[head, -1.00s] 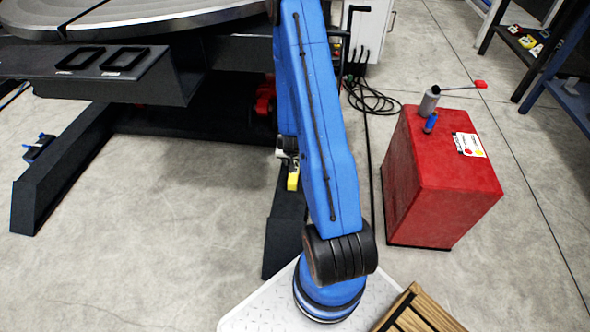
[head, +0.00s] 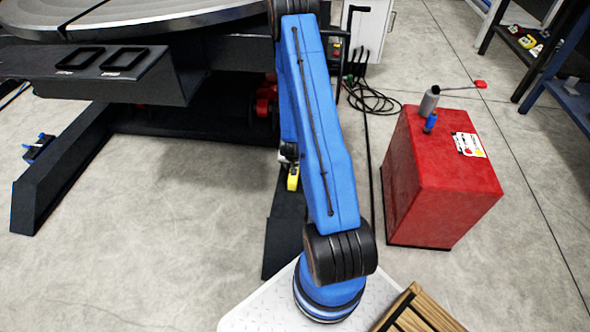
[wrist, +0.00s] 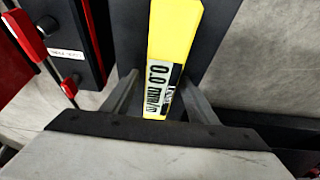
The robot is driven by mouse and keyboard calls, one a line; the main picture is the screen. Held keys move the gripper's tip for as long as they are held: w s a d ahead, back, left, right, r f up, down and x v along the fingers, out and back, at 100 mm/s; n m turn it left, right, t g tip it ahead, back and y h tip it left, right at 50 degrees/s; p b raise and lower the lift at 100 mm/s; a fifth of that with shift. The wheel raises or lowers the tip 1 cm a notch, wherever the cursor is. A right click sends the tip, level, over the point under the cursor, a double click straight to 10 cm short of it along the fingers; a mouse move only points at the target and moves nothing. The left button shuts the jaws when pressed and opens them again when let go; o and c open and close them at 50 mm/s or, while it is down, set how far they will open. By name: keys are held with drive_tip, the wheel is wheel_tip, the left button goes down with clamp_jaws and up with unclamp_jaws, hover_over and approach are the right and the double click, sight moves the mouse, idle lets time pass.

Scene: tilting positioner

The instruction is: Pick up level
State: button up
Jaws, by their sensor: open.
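The level is a yellow bar (wrist: 174,35) with a display reading 0.0 mm/m, at the top centre of the wrist view. It lies on the dark leg of the positioner frame (wrist: 223,30). My gripper (wrist: 160,97) is open, with one grey finger on each side of the level's near end. I cannot tell whether the fingers touch it. In the head view a small yellow part of the level (head: 293,180) shows just left of my blue arm, and the rest is hidden. My gripper is mostly hidden behind the arm there.
A dark box with red-handled parts (wrist: 62,45) stands close on the left in the wrist view. The positioner's round table (head: 130,18) fills the upper left of the head view. A red cabinet (head: 440,185) stands right of my arm, with bare floor between.

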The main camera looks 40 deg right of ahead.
drive_tip(key=shift+c, duration=0.3)
clamp_jaws()
